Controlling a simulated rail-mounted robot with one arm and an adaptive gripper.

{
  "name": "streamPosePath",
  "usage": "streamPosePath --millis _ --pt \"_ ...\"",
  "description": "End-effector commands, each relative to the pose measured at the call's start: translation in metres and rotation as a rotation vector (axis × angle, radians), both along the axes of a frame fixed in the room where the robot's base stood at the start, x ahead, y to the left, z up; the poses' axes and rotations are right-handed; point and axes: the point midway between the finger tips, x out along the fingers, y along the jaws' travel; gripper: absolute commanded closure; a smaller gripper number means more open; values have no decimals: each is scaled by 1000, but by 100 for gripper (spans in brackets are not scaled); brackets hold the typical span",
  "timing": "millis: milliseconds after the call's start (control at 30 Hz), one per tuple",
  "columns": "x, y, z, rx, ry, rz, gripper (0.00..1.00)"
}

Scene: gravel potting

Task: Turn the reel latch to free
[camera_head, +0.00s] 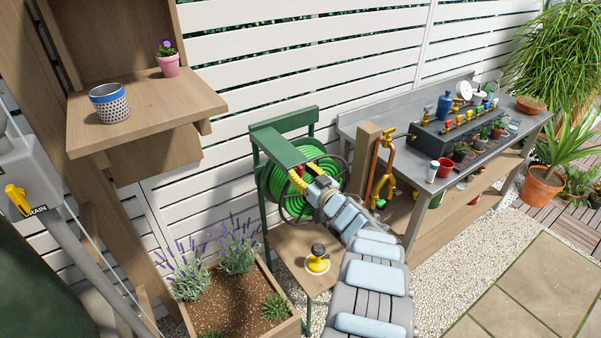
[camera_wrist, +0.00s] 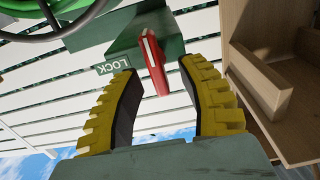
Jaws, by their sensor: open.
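The hose reel (camera_head: 275,180) has a green frame and a coiled green hose, and it stands against the white fence in the head view. In the wrist view a red latch lever (camera_wrist: 156,65) sits on the dark green frame (camera_wrist: 120,36). A "LOCK" label (camera_wrist: 112,65) is just left of it. My gripper (camera_wrist: 159,67) is open, with one yellow and black finger on each side of the lever's lower end. I see gaps on both sides.
Right of the reel stands a metal bench (camera_head: 400,160) with a tap and pots. A wooden shelf (camera_head: 145,100) with two pots is upper left.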

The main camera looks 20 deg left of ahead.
Motion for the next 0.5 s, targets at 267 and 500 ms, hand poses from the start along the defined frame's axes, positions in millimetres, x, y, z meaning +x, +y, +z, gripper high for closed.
streamPosePath --millis 267,500 --pt "4 5 2 0 -4 -1 60" --pt "4 5 2 0 -2 -1 60"
